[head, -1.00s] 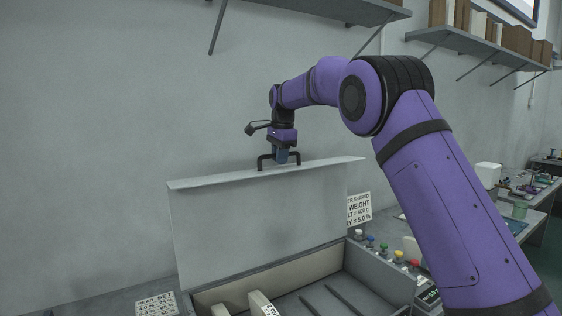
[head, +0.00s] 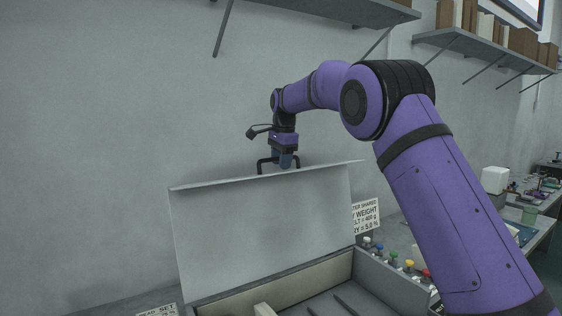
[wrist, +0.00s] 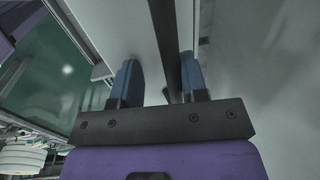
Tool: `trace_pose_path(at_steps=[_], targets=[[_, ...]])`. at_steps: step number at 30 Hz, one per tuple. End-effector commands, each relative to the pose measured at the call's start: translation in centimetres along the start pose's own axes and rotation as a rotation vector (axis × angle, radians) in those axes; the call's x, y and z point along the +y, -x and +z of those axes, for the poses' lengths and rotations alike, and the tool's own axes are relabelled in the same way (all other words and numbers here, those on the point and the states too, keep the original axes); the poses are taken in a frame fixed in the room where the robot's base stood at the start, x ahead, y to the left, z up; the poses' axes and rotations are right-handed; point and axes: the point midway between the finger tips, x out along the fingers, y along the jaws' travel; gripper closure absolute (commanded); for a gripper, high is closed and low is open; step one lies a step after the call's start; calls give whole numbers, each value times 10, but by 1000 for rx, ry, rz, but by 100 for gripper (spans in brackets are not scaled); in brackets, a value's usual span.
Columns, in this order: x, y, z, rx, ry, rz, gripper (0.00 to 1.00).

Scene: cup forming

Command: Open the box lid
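The box lid (head: 255,228) stands upright in the head view, raised at the back of the open grey box (head: 392,284). A black bar handle (head: 262,164) sits at the lid's upper edge. My gripper (head: 285,162) is at this handle, its blue fingers pointing down. In the wrist view, the dark handle bar (wrist: 167,45) runs between the two blue fingers, nearer the right one. A gap shows between the bar and the left finger, so the gripper looks open around the handle. The exact contact on the right finger is unclear.
A grey wall stands close behind the lid. Colored knobs (head: 395,259) line the box's right edge, beside a printed sign (head: 366,216). Shelves (head: 345,10) hang above. A side bench with small items (head: 529,214) stands at the right.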

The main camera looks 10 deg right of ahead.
Motion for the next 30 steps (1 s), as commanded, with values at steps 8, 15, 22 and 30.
trace_pose_path(at_steps=[8, 15, 22, 30], targets=[[0, 5, 0, 0, 0, -1, 60], [-1, 42, 0, 0, 0, -4, 60], [-1, 83, 0, 0, 0, -2, 60], [-1, 106, 0, 0, 0, 0, 60]])
